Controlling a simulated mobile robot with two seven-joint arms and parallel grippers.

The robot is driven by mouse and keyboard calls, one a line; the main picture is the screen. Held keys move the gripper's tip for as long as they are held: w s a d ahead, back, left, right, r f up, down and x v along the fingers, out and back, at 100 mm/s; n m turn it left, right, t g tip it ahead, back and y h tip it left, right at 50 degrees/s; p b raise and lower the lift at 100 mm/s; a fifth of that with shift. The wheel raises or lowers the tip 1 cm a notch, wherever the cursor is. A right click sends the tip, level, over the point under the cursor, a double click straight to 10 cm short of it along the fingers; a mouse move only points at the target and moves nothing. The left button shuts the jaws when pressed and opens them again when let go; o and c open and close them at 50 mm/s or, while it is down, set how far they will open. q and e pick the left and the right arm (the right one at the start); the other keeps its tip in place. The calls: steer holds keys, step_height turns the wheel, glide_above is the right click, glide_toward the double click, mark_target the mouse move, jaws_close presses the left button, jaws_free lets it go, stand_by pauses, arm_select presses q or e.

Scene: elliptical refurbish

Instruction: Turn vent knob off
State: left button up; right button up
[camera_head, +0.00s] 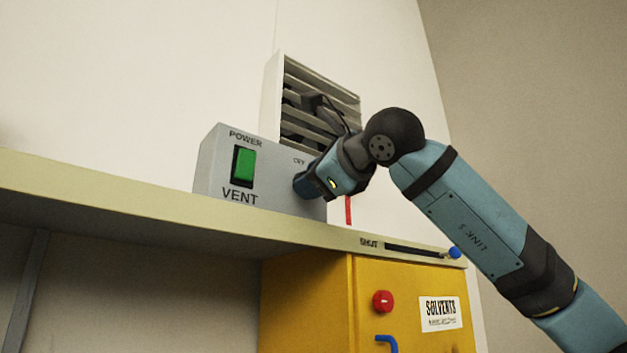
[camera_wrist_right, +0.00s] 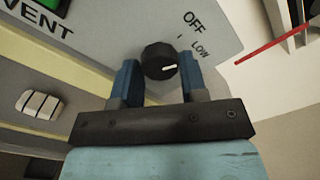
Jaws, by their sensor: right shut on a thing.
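The vent knob (camera_wrist_right: 159,60) is a black faceted dial with a white pointer line. It sits on the grey vent box (camera_head: 210,165), which is on a shelf. In the wrist view the pointer points to the right, below the LOW label (camera_wrist_right: 200,48), and the OFF label (camera_wrist_right: 194,21) is further up. My right gripper (camera_head: 303,187) is at the front of the box, its blue fingers on either side of the knob, shut on it. In the head view the gripper hides the knob. My left gripper is not in view.
A green power switch (camera_head: 244,165) is left on the box. A slatted wall vent (camera_head: 318,80) is behind it. The shelf edge (camera_head: 120,210) runs below, with a slider with a blue knob (camera_head: 455,252). A yellow solvents cabinet (camera_head: 310,300) stands underneath.

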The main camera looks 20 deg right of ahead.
steer(key=shift+n, duration=2.4)
steer(key=o, duration=0.9)
steer(key=shift+s, duration=0.1)
